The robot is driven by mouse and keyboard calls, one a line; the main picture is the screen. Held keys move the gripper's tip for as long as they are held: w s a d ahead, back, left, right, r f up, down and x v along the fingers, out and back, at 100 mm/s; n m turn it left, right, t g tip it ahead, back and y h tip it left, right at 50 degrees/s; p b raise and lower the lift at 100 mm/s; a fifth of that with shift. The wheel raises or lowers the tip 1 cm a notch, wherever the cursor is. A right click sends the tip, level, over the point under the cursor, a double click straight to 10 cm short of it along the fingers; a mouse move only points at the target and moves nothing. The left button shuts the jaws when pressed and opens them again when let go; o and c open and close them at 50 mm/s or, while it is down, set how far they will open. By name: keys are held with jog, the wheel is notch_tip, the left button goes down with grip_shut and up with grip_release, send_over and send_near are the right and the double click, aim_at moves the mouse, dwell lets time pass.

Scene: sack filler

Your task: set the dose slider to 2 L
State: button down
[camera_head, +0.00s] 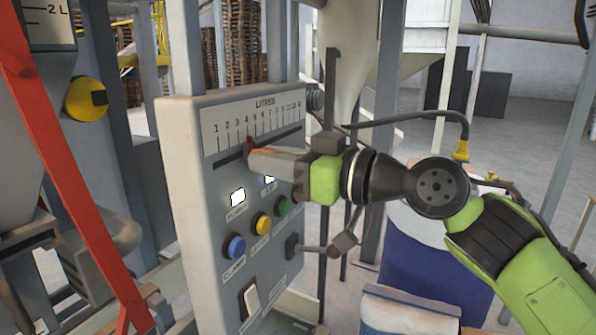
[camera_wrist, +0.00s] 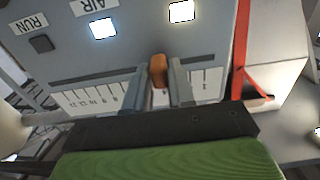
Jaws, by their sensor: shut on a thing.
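The dose panel (camera_head: 184,180) carries a LITRES scale (camera_head: 250,122) with a slot under it. A small red pointer (camera_head: 249,141) stands in the slot near the 4 mark, to the right of the 2. My gripper (camera_head: 254,162) reaches in from the right, its fingers at the slot just below the pointer. In the wrist view the panel is upside down, and my gripper (camera_wrist: 159,85) is shut on the orange-brown slider knob (camera_wrist: 159,70). The fingers cover part of the scale (camera_wrist: 205,84) there.
Below the slot are lit buttons (camera_head: 238,198), a blue button (camera_head: 236,246), a yellow button (camera_head: 261,223) and a green button (camera_head: 283,206). A white rocker switch (camera_head: 250,298) sits lower. A red bar (camera_head: 75,180) slants past at left. A blue-and-white sack (camera_head: 420,262) stands right.

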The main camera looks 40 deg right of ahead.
aim_at(230, 163)
jog(key=a, duration=0.1)
jog(key=s+a+b, duration=0.1)
jog(key=a, duration=0.1)
jog(key=shift+s+a, duration=0.15)
jog(key=shift+a, duration=0.15)
jog(key=c, duration=1)
grip_release()
jog(key=shift+c, duration=0.2)
jog(key=p+v, duration=0.2)
jog(key=v, duration=1.3)
jog(key=shift+s, duration=0.35)
jog(key=shift+d+r, duration=0.1)
jog(key=shift+d, duration=0.05)
